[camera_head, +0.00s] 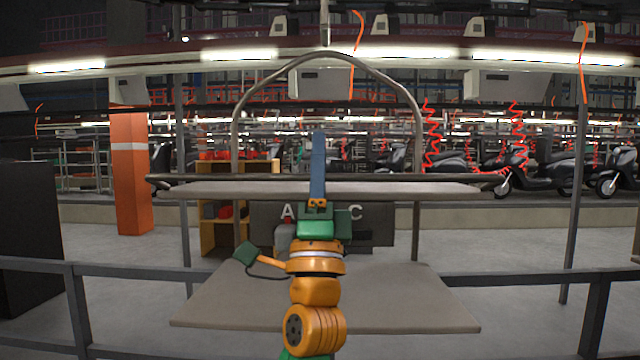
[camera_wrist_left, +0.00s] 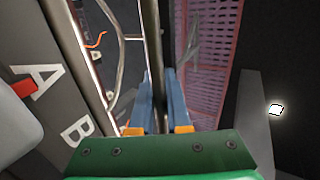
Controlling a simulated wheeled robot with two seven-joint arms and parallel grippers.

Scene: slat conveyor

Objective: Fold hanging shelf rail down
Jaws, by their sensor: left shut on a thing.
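The hanging shelf has an upper board (camera_head: 420,189) and a lower board (camera_head: 240,300), carried by an arched metal tube frame (camera_head: 237,110). A dark rail (camera_head: 235,178) runs level along the upper board, just above its surface. My left gripper (camera_head: 318,142) reaches up from the bottom centre, its blue fingers crossing the rail near its middle. In the left wrist view the rail (camera_wrist_left: 152,40) passes between the two blue fingers of the left gripper (camera_wrist_left: 160,85), which is shut on it. The fingers hide that part of the rail. My right gripper is not in view.
A dark railing (camera_head: 120,270) crosses the front left, with a post (camera_head: 597,312) at the right. An orange pillar (camera_head: 130,170) stands at left. A lettered panel (camera_head: 340,213) and a yellow shelf unit (camera_head: 207,235) stand behind the hanger. Scooters (camera_head: 540,170) stand farther back.

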